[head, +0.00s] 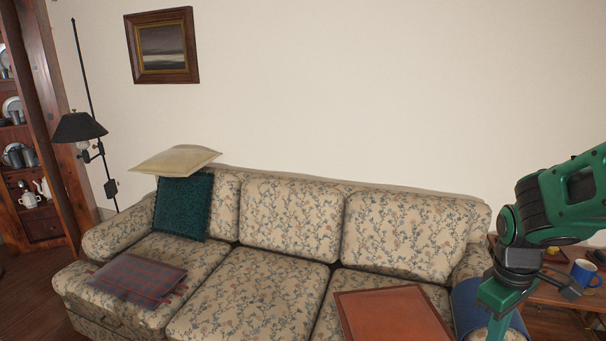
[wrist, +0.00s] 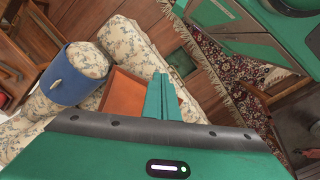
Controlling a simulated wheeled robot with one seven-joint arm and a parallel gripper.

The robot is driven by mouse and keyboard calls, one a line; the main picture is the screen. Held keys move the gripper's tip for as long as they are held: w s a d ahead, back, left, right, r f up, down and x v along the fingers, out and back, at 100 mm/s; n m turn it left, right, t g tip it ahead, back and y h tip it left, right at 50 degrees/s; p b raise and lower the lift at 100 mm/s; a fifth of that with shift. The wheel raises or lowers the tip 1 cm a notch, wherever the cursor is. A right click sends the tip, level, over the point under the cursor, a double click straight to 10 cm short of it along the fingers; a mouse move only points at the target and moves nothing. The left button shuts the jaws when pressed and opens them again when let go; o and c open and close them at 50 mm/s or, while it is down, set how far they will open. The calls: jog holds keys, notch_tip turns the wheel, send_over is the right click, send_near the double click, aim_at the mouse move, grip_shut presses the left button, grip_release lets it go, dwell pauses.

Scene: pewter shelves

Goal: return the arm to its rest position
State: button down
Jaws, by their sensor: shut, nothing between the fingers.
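My gripper (wrist: 161,98) shows in the wrist view with its two green fingers together and nothing between them. The fingers point out over the sofa and floor, and in the picture they overlap the edge of a flat reddish-brown item (wrist: 121,93). In the head view my green arm (head: 560,205) is bent at the right side, in front of the sofa's right end and a side table. Its lower part runs down toward the bottom edge, and the fingertips cannot be made out there.
A floral sofa (head: 245,295) holds a teal cushion (head: 182,208), a plaid cloth (head: 135,278) and the reddish-brown item (head: 393,316). A blue mug (head: 585,272) stands on the side table at right. A rug (wrist: 235,75) lies on the floor.

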jog(key=s+d+r+m, duration=0.1)
jog(key=s+r+m, duration=0.2)
jog(key=s+m, duration=0.2)
jog(key=s+d+r+m+y, duration=0.1)
jog(key=s+r+m, duration=0.3)
jog(key=s, duration=0.5)
jog(key=shift+m, duration=1.2)
jog(key=shift+w+d+r, duration=0.1)
jog(key=shift+w+f, duration=0.25)
jog(key=shift+w, duration=0.35)
